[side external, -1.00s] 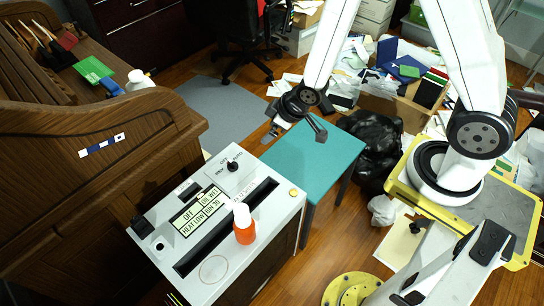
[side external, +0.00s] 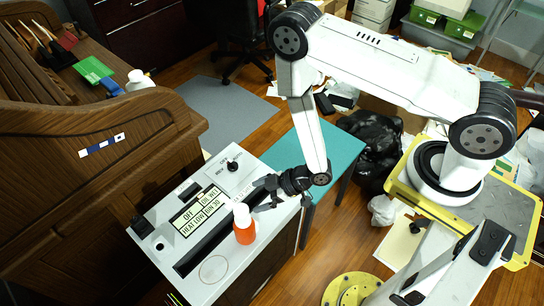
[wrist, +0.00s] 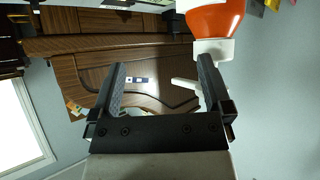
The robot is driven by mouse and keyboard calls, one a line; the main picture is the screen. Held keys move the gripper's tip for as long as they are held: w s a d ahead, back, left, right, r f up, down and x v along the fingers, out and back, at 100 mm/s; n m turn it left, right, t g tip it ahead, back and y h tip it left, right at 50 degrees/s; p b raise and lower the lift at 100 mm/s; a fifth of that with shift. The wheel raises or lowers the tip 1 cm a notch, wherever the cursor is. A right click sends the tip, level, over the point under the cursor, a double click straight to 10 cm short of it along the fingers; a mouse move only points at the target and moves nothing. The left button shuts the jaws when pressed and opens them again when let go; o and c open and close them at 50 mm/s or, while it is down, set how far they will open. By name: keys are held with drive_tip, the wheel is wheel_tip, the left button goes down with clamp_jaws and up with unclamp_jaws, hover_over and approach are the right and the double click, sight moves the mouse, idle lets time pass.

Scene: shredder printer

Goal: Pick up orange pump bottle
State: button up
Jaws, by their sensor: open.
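The orange pump bottle (side external: 244,234) with a white pump top stands upright on the grey-white shredder machine (side external: 218,268), near its dark slot. My gripper (side external: 260,195) is open and empty, just behind and right of the bottle's pump top in the side view. In the wrist view the bottle appears upside down (wrist: 215,20) at the upper right. Its white neck and nozzle show beside the right finger of my open gripper (wrist: 162,85). The bottle is not between the fingers, and I cannot tell whether a finger touches it.
A wooden roll-top desk (side external: 110,150) stands to the left. The machine has a black knob (side external: 232,165) and a label panel (side external: 202,208) on top. A teal table (side external: 335,150) and black bags (side external: 372,138) are behind and to the right.

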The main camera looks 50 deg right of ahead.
sight(253, 222)
drive_tip(key=s+f+y, duration=0.1)
drive_tip(key=s+a+f, duration=0.1)
drive_tip(key=s, duration=0.1)
drive_tip(key=s+a+y, duration=0.1)
drive_tip(key=s, duration=0.1)
drive_tip(key=shift+f+n+t+y, duration=0.3)
drive_tip(key=shift+f+n+t, duration=0.1)
drive_tip(key=shift+a, duration=0.1)
drive_tip(key=shift+x, duration=1.2)
drive_tip(key=shift+x, duration=2.6)
drive_tip(key=shift+s+f, duration=0.1)
